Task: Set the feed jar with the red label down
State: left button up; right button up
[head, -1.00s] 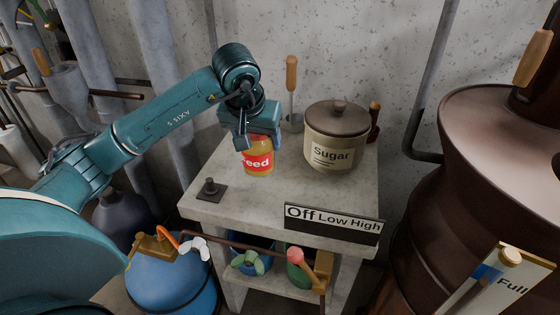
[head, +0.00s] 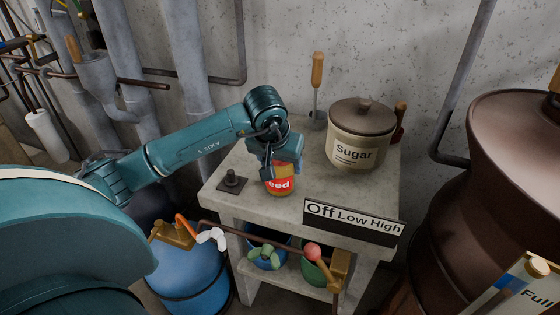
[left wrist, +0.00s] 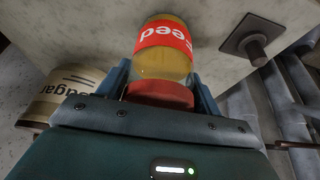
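The feed jar (head: 280,185) has a red label reading "Feed", yellow contents and a red lid. My left gripper (head: 279,166) comes down on it from above and covers its lid in the head view. In the left wrist view, the jar (left wrist: 164,58) stands out between the two fingers, which are closed around its red lid (left wrist: 160,95). The jar is about upright at the grey stone table (head: 310,180). I cannot tell whether its base touches the top. My right gripper is not in view.
A sugar pot (head: 358,135) stands behind and right of the jar. A small dark post on a square plate (head: 232,182) is to its left. An "Off Low High" sign (head: 353,222) stands at the front edge. A wooden-handled tool (head: 317,85) is at the back.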

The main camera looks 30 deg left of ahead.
pick_arm(q)
jog(key=o, duration=0.4)
jog(key=v, duration=1.2)
jog(key=shift+r+p, duration=0.2)
jog(key=shift+p, duration=0.2)
